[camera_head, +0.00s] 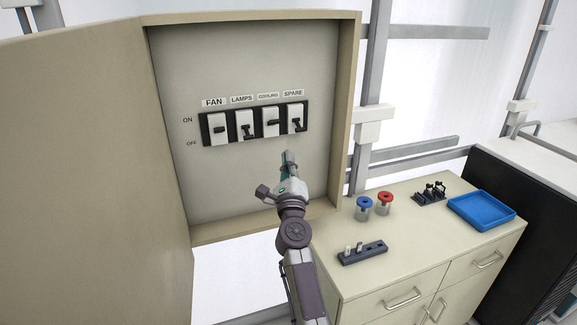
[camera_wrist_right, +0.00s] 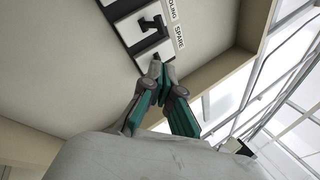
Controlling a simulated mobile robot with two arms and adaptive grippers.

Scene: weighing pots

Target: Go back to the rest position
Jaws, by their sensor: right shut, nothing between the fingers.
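My right gripper (camera_head: 288,158) is shut and empty, pointing up just below the SPARE switch (camera_head: 297,118) in the open cabinet. In the right wrist view its fingertips (camera_wrist_right: 157,68) lie close to the lower end of the SPARE switch (camera_wrist_right: 153,27); I cannot tell whether they touch the panel. The switch row also has FAN (camera_head: 217,128), LAMPS (camera_head: 245,124) and COOLING (camera_head: 271,122). The LAMPS and SPARE levers look tilted down; the other two are harder to read. My left gripper is not in view.
The cabinet door (camera_head: 90,150) stands open at the left. A cabinet frame edge (camera_head: 345,100) is right of the gripper. On the counter (camera_head: 400,230) are a blue-lidded jar (camera_head: 364,210), a red-lidded jar (camera_head: 385,204), a dark rack (camera_head: 365,254), small dark parts (camera_head: 430,194) and a blue tray (camera_head: 482,209).

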